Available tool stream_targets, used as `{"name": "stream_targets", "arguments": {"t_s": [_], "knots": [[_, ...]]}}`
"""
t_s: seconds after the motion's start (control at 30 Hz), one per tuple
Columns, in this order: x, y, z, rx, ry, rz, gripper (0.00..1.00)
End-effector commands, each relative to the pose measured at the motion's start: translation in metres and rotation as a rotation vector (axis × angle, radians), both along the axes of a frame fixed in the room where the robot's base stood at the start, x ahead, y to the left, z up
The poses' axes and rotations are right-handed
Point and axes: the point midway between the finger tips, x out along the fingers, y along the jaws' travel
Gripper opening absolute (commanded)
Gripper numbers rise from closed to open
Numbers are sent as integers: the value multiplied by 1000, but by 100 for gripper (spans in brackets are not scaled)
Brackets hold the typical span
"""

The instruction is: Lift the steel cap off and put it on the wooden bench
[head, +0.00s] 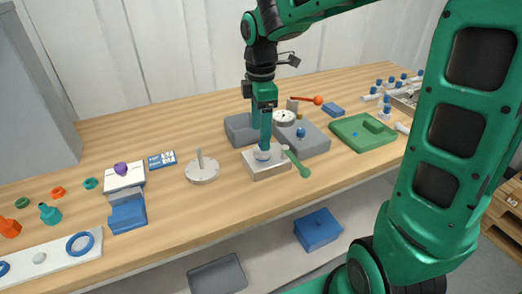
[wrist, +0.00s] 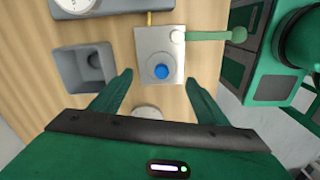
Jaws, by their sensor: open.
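A square steel block (head: 277,170) sits on the wooden bench (head: 232,203); it also shows in the wrist view (wrist: 148,45). A round blue piece (wrist: 161,71) is on its top, and a green lever (head: 297,164) reaches out from it. A round steel disc with an upright post (head: 202,174) stands on the bench to the left, apart from the block. I cannot tell for sure which steel part is the cap. My gripper (head: 263,148) points down just over the block. In the wrist view its fingers (wrist: 158,76) are open and empty, apart on either side of the blue piece.
Behind the block are a grey recessed box (head: 239,129) and a grey block with a gauge (head: 284,116). A green tray (head: 362,133) is to the right. A blue block (head: 127,214) is to the left. Bare bench lies between the disc and the front edge.

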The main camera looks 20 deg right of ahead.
Motion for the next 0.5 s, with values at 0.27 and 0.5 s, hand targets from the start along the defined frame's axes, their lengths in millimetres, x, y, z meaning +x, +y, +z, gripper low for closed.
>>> {"name": "stream_targets", "arguments": {"t_s": [0.27,0.5], "knots": [[-2,-5,-38,0,5,0,68],[-1,-5,-48,0,1,-1,68]]}}
